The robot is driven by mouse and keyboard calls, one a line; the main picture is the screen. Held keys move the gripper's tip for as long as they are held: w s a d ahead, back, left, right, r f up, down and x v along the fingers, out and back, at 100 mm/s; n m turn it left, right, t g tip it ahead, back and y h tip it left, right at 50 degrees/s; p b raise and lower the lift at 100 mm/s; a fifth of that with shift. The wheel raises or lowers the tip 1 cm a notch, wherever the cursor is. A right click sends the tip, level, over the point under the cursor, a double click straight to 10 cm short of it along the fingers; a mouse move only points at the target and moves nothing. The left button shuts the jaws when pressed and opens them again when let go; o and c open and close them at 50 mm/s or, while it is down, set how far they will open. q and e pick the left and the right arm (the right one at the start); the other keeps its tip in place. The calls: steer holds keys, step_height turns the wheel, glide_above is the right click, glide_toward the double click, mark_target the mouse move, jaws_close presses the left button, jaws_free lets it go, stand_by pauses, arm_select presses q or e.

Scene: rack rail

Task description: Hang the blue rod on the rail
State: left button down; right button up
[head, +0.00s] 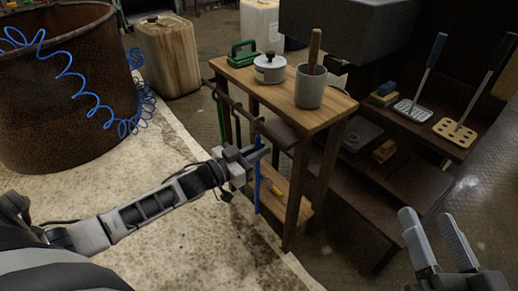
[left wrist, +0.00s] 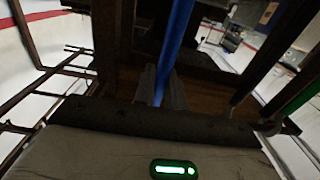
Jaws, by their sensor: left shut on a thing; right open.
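The blue rod (head: 257,187) hangs roughly upright below my left gripper (head: 252,154), just in front of the small wooden table. My left gripper is shut on it. In the left wrist view the blue rod (left wrist: 178,35) runs up from between the fingers (left wrist: 160,88). The dark rail (head: 236,104) runs along the table's left side, close behind the gripper. My right gripper (head: 437,228) is open and empty at the lower right, far from the rail.
A green rod (head: 221,130) hangs at the rail's far end. The wooden table (head: 285,98) carries a green-handled item (head: 242,54), a lidded pot (head: 269,68) and a grey cup (head: 310,90). A dark shelf unit (head: 385,190) stands to the right, a rusty drum (head: 60,100) to the left.

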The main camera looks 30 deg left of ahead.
arm_select(q)
steer(key=p+v, duration=0.3)
steer(key=v, duration=0.3)
steer(key=shift+s+a, duration=0.15)
steer(key=shift+s, duration=0.15)
stand_by(0.3)
